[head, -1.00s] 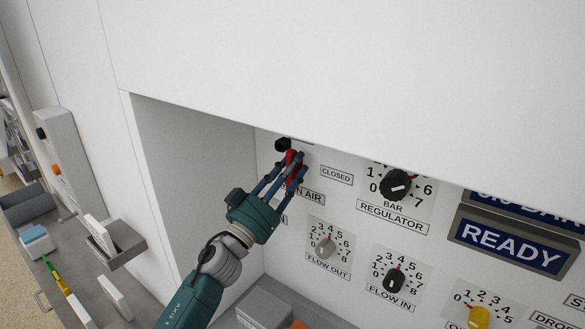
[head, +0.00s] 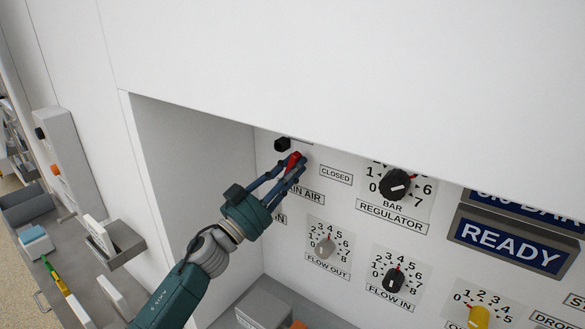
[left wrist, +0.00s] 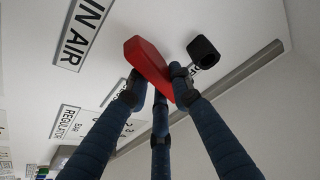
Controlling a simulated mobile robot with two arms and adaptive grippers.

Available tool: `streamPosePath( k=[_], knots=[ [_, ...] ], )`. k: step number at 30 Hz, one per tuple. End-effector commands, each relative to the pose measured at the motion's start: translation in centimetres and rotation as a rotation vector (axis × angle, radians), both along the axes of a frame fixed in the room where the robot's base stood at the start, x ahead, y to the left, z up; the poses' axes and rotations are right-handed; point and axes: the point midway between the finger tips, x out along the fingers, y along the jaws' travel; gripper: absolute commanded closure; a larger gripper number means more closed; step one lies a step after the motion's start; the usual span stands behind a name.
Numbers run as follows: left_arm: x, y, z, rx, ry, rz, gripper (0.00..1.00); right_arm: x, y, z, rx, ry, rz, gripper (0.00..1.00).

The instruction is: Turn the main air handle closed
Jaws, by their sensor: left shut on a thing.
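The main air handle is a red lever (head: 293,159) on the white panel, beside the CLOSED label (head: 336,175) and above the partly hidden MAIN AIR label (head: 307,194). My left gripper (head: 298,167) reaches up from the lower left and is shut on the red lever, its fingers covering part of it. In the left wrist view the red lever (left wrist: 149,62) slants between the fingers of the gripper (left wrist: 157,95), with one end sticking out beyond them. My right gripper is not in view.
A black knob (head: 282,144) sits close above the handle. The regulator knob (head: 395,184), flow-out knob (head: 324,248) and flow-in knob (head: 394,280) are to the right and below. A READY display (head: 513,245) is further right. The recess side wall (head: 200,170) stands left of the arm.

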Motion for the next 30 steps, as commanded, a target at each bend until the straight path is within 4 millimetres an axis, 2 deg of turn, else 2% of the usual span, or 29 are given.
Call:
streamPosePath(
  k=[14,30],
  knots=[
    [-0.1,-0.1,-0.3,0.371,-0.268,-0.001,1.0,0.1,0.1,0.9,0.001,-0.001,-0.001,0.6],
    [-0.1,-0.2,-0.8,0.772,-0.558,-0.002,1.0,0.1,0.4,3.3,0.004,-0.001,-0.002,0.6]
  ],
)
